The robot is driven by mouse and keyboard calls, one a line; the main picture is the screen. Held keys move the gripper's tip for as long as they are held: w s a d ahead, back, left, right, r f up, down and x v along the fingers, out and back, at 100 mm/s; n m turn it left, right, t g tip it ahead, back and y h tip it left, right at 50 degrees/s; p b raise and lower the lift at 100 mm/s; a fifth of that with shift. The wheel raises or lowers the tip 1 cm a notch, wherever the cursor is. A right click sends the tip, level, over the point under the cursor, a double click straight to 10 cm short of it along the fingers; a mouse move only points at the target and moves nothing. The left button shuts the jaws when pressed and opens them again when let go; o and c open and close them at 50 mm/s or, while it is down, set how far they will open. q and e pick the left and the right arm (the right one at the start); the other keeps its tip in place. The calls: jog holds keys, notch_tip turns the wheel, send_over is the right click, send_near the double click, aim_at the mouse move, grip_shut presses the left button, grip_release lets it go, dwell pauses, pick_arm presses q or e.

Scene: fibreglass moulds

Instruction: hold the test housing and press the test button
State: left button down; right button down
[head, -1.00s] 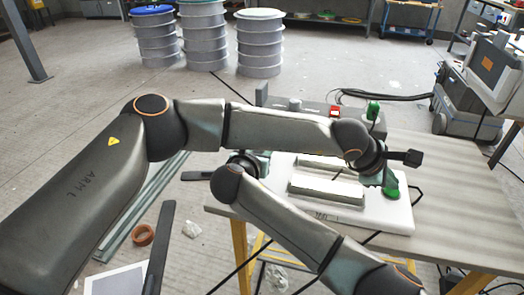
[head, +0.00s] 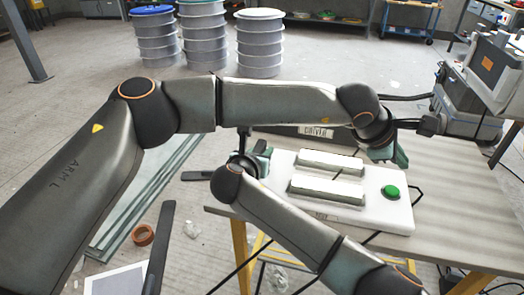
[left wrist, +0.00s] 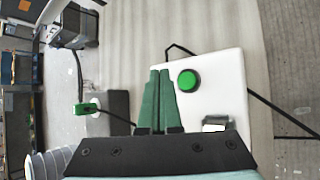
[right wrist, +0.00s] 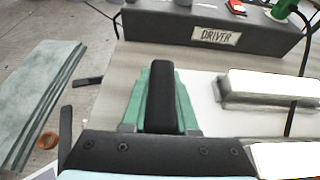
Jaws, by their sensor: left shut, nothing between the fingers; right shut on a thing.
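The white test housing (head: 330,212) lies on the table with two pale raised bars on top. Its round green test button (head: 391,192) is in full view at the right end; it also shows in the left wrist view (left wrist: 188,80). My left gripper (head: 400,156) is shut and empty, behind and apart from the button in the head view. In the left wrist view its green fingers (left wrist: 157,98) are left of the button. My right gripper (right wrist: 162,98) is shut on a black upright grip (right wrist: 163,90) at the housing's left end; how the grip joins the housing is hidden.
A dark box labelled DRIVER (right wrist: 240,28) stands behind the housing, with a green plug-like part (right wrist: 284,8) on it. Black cables run around the housing. The table (head: 465,210) is clear to the right. Glass-like strips and an orange ring (head: 144,235) lie on the floor.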

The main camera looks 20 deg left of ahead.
pick_arm(q)
jog(key=shift+r, duration=0.15)
pick_arm(e)
jog(key=c, duration=0.6)
grip_release()
jog(key=shift+s, duration=0.1)
